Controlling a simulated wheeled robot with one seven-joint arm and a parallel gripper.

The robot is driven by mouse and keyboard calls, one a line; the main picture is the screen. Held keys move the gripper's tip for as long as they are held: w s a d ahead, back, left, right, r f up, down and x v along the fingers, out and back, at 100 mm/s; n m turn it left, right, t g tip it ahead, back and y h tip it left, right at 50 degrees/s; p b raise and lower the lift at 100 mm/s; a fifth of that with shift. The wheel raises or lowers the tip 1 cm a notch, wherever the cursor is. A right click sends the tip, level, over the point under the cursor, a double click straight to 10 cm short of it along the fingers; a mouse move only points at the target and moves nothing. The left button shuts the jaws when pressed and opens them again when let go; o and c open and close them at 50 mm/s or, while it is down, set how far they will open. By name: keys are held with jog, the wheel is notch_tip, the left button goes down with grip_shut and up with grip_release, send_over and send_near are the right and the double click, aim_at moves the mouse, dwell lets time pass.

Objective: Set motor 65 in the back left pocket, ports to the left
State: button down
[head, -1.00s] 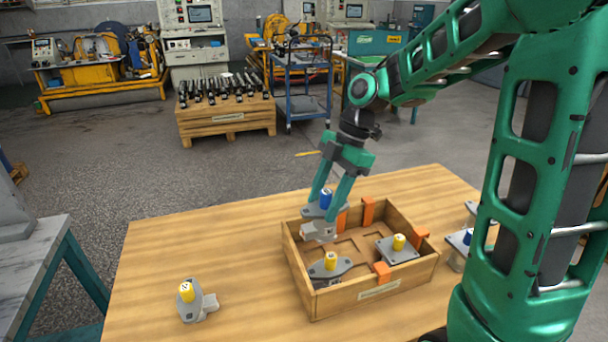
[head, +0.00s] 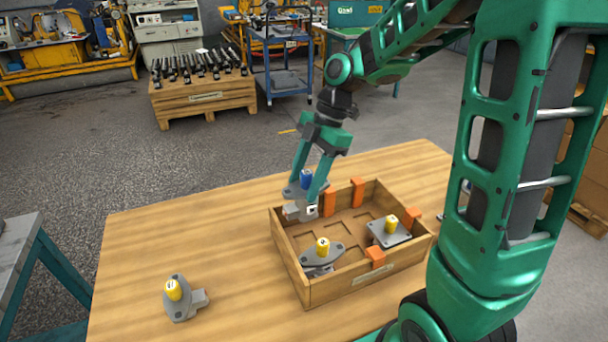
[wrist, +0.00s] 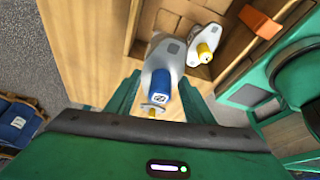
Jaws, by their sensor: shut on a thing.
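My gripper (head: 308,202) is shut on a grey motor with a blue cap (head: 306,180). It holds the motor, cap up, at the back left corner of the wooden crate (head: 350,287). The same motor shows between the fingers in the wrist view (wrist: 162,82). A grey port block juts from it below the flange; which way the ports face is unclear. The number on the cap is too small to read. The fingers and motor partly hide the back left pocket. Whether the motor touches the crate floor cannot be told.
A yellow-capped motor (head: 322,250) sits front left in the crate, another (head: 391,228) at the right. Orange blocks (head: 357,191) stand along the walls. The table between is clear.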

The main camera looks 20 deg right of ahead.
aim_at(305, 215)
jog(key=shift+f, duration=5)
jog(key=shift+f, duration=0.5)
jog(key=c, duration=0.8)
grip_release()
jog(key=shift+o, duration=0.2)
jog(key=shift+s, duration=0.1)
jog(key=v, duration=1)
jog(key=shift+d+r, duration=0.2)
jog(key=shift+r, duration=0.15)
jog(key=s+d+m+h, duration=0.1)
jog(key=s+d+m, duration=0.3)
jog(key=s+m, duration=0.4)
jog(key=s+d+r+m+h, duration=0.1)
jog(key=s+d+m, duration=0.3)
jog(key=s+m, duration=0.4)
jog(key=s+d+r+m+h, duration=0.1)
jog(key=s+d+m+h, duration=0.1)
jog(key=s+d+m, duration=0.3)
jog(key=s+m, duration=0.3)
jog(key=m, duration=0.2)
jog(key=shift+r+m+t, duration=0.2)
jog(key=shift+m+t, duration=0.1)
jog(key=shift+t, duration=0.1)
